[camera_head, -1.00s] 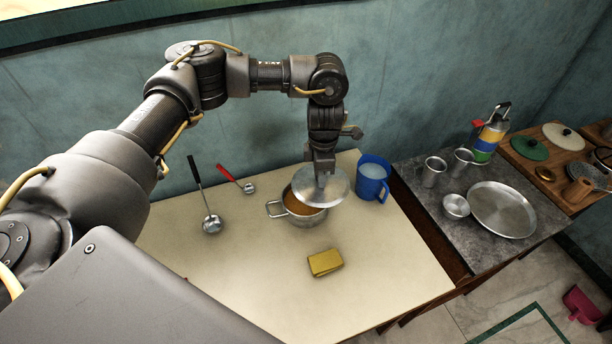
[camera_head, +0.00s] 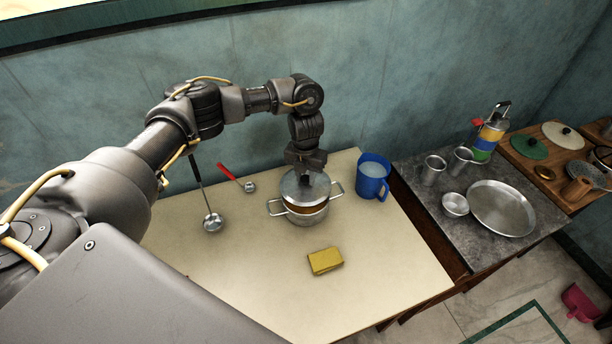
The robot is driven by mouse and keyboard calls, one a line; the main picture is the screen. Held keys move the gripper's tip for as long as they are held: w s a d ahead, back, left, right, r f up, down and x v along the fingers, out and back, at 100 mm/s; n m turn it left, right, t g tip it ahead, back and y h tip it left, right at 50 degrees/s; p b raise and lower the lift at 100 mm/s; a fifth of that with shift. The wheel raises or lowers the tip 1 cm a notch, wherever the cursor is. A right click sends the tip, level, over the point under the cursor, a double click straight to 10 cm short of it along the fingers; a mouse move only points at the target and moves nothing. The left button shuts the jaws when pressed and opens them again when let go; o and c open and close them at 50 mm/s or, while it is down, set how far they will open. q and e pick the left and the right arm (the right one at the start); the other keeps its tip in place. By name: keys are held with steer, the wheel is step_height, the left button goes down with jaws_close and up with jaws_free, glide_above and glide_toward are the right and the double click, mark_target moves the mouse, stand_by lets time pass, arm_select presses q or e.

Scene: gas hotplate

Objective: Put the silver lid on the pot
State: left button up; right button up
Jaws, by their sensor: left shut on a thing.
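The silver lid (camera_head: 297,190) is a shiny round disc in the head view, over the mouth of the steel pot (camera_head: 305,217). My left gripper (camera_head: 306,177) comes down from above and is shut on the lid at its top. The pot stands on the pale table and has a handle on each side. A brownish strip of its contents shows below the lid's front edge, so the lid sits slightly toward the back. I cannot tell whether the lid touches the rim. My right gripper is not in view.
A blue jug (camera_head: 373,177) stands right of the pot. A yellow sponge (camera_head: 325,261) lies in front of it. A ladle (camera_head: 212,222) and a red-handled utensil (camera_head: 248,186) lie to the left. A grey counter (camera_head: 430,212) with metal cups and a plate (camera_head: 501,208) adjoins at right.

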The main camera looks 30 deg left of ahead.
mark_target(306, 186)
arm_select(q)
steer(key=shift+f+b, duration=1.35)
steer(key=shift+f, duration=0.45)
steer(key=shift+f+b, duration=0.5)
steer(key=shift+f, duration=0.15)
steer(key=o, duration=1.1)
step_height(306, 186, up, 11)
steer(key=shift+f, duration=0.1)
